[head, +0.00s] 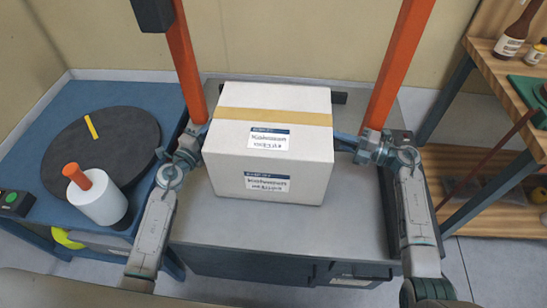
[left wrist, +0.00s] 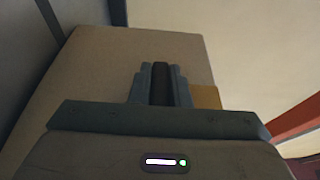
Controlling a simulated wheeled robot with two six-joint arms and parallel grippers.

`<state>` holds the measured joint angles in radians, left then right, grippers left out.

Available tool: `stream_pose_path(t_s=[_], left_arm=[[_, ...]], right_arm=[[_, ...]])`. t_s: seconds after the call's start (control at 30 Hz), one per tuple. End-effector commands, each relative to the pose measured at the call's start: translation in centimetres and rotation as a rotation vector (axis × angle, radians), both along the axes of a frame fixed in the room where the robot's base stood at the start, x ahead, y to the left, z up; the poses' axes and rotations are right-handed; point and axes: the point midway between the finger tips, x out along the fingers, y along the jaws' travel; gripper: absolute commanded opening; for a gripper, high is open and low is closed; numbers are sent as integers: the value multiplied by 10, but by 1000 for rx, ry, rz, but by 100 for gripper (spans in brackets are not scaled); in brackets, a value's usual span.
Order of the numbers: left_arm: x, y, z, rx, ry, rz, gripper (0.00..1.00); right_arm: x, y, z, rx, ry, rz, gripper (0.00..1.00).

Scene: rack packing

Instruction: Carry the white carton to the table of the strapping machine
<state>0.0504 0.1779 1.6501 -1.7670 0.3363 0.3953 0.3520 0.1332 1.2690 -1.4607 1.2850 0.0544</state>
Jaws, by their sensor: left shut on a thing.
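The white carton (head: 225,165), with a tan tape strip and two printed labels, is upright between the orange posts over the grey table of the strapping machine (head: 290,240). I cannot tell whether its bottom touches the tabletop. My left gripper (head: 203,137) is at the carton's left side, shut on it. In the left wrist view its fingers (left wrist: 160,84) are close together against the carton's side face (left wrist: 100,75); their tips are hidden. My right gripper (head: 345,142) is at the carton's right side, its fingertips hidden and its jaw opening unclear.
Orange posts (head: 185,60) (head: 398,60) rise on both sides behind the carton. At left, a blue bench (head: 150,95) carries a dark round turntable (head: 90,150) and a white cylinder (head: 98,203) with an orange top. A wooden shelf (head: 485,160) with bottles stands at right. The tabletop's front is clear.

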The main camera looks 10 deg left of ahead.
Motion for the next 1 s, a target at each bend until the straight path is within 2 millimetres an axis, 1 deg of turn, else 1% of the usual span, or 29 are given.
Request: stream_pose_path(t_s=[0.1,0.13,0.2,0.23,0.67,0.77,0.87,1.0], left_arm=[[0,-1,-2,-3,-3,-2,0],[0,0,-5,-2,2,-2,22],[0,0,-5,-2,2,-2,36],[0,0,-5,-1,1,-1,38],[0,0,-4,0,1,-1,38],[-3,1,-5,0,1,0,38],[-14,5,-6,3,2,0,38],[-39,14,-6,4,3,-1,38]], right_arm=[[1,1,-2,3,-2,1,0],[0,0,-4,0,1,0,22],[0,0,-4,0,1,0,36],[0,0,-4,0,1,0,38],[0,0,-4,0,0,0,38],[0,0,-4,0,0,0,38],[0,0,-4,0,0,0,38],[0,0,-4,0,0,0,38]])
